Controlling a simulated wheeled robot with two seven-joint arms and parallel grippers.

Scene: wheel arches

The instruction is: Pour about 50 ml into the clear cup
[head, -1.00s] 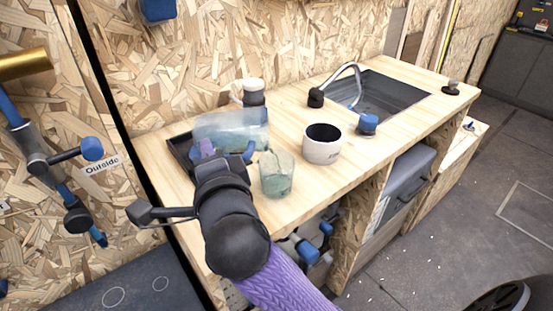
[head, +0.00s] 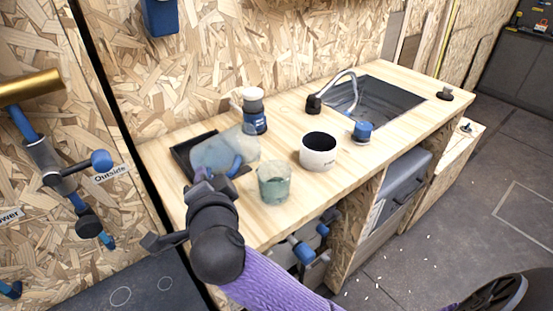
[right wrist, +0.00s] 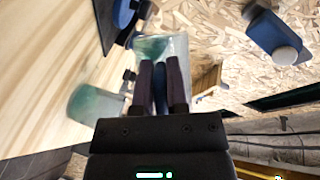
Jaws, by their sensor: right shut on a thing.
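The clear cup (head: 273,186) stands upright on the wooden counter with greenish liquid in it. It also shows at the left of the right wrist view (right wrist: 92,104). My right gripper (head: 214,182) is shut on a clear jug (head: 212,152) with a blue handle. The jug is tilted, left of the cup and apart from it, over the dark tray. In the right wrist view my fingers (right wrist: 160,88) hold the jug (right wrist: 178,50), with greenish liquid inside. The fingers' grip is partly hidden in the head view. My left gripper is not in view.
A white bowl with dark inside (head: 318,155) stands right of the cup. A dark tray (head: 183,151), a blue bottle with white lid (head: 254,112), a blue-topped jar (head: 362,131) and a sink (head: 375,97) are also there. The front right counter is clear.

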